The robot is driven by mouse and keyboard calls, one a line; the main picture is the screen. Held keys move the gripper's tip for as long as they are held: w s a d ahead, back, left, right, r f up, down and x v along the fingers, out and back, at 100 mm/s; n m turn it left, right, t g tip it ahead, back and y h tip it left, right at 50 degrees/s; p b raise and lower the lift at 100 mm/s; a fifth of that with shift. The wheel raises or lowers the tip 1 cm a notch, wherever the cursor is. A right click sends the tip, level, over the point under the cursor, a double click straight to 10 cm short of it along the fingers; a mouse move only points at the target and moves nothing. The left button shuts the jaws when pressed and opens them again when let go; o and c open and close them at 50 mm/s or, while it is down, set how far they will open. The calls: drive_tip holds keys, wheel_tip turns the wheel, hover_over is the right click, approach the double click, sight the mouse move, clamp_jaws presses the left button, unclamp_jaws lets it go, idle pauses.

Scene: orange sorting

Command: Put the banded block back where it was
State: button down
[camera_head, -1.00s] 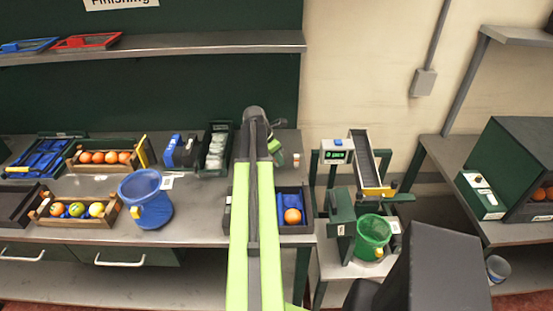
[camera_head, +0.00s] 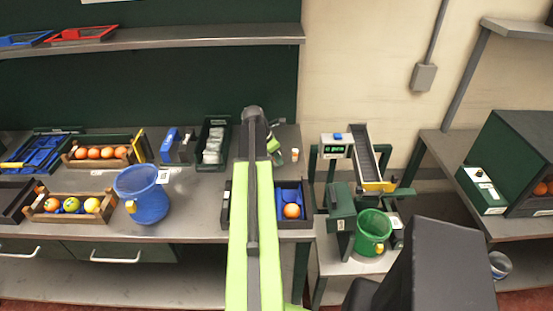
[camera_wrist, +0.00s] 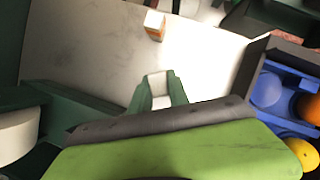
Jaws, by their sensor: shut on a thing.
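My gripper (camera_wrist: 158,92) has its green fingers shut on a small pale block (camera_wrist: 158,84) above the grey worktop. Only its white and grey faces show, so I cannot tell whether it carries a band. In the head view my gripper (camera_head: 272,143) is at the back of the worktop, partly behind my arm. A small white block with an orange band (camera_wrist: 154,26) stands on the worktop, apart from my gripper; it also shows in the head view (camera_head: 295,155).
A dark tray (camera_head: 308,222) with blue compartments and an orange (camera_head: 292,211) lies right of my arm. A blue bucket (camera_head: 150,203) and fruit crates are at left. A green bucket (camera_head: 374,238) and a small conveyor (camera_head: 366,150) stand at right. Worktop around the banded block is clear.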

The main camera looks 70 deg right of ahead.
drive_tip(key=shift+f+b, duration=0.6)
drive_tip(key=shift+f, duration=0.05)
drive_tip(key=c, duration=1.2)
unclamp_jaws()
drive_tip(key=shift+o, duration=0.3)
drive_tip(key=o, duration=0.4)
drive_tip(key=shift+r, duration=0.1)
wheel_tip(320, 180, up, 8)
drive_tip(key=p, duration=0.8)
drive_tip(key=shift+s, duration=0.1)
